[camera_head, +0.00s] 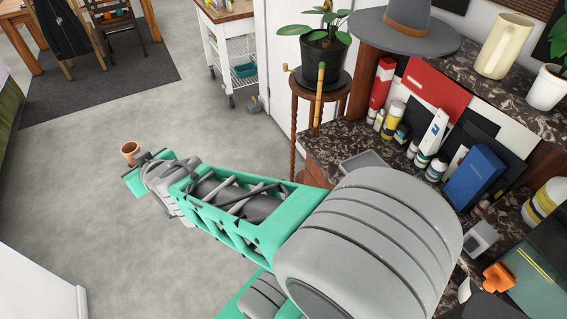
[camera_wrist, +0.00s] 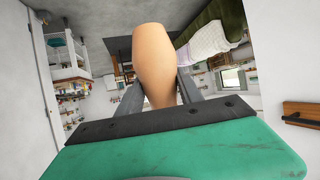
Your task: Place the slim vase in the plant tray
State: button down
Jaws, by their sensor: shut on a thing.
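My gripper (camera_head: 145,162) is at the left of the head view, out over the open floor. It is shut on a slim tan vase (camera_wrist: 155,60), which sits between both fingers in the wrist view. The vase's open brown rim (camera_head: 129,149) shows just past my gripper in the head view. The plant tray cannot be made out for certain; a small grey tray (camera_head: 362,162) lies on the dark marbled shelf, right of centre, well away from my gripper.
A potted plant (camera_head: 322,52) stands on a round wooden stand (camera_head: 318,92) beside the shelf. Bottles, a blue box (camera_head: 474,178) and a grey hat (camera_head: 408,28) crowd the shelves. A white cart (camera_head: 230,50) stands behind. The grey floor at left is clear.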

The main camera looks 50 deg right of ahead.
jog(key=s+d+f+m+g+h+b, duration=0.25)
jog(key=d+m+h, duration=0.3)
jog(key=d, duration=1.15)
jog(key=s+d+f+m+g+h+b, duration=0.2)
jog(key=s+d+m+g+h+b, duration=0.55)
jog(key=s+d, duration=0.95)
jog(key=s+d+r+m+g+y+b, duration=0.1)
jog(key=s+d+m+g+y, duration=0.15)
jog(key=s+m+g, duration=0.75)
jog(key=s+d+m+g+y+b, duration=0.1)
jog(key=s+d+m+g+y, duration=0.15)
jog(key=s, duration=1.35)
jog(key=shift+m+t+h, duration=0.3)
jog(key=shift+m+t, duration=0.15)
jog(key=w+d+f+p, duration=0.1)
jog(key=d+f, duration=0.3)
jog(key=w+d+f+p, duration=0.1)
jog(key=w+d+f, duration=0.1)
jog(key=d+f, duration=0.2)
jog(key=w+d+f+p, duration=0.2)
jog(key=d+f, duration=0.2)
jog(key=d, duration=0.1)
jog(key=shift+w+f, duration=0.1)
jog(key=shift+f, duration=0.15)
jog(key=shift+f+b, duration=0.15)
jog(key=shift+b, duration=0.15)
jog(key=c, duration=0.8)
grip_release()
jog(key=shift+o, duration=0.2)
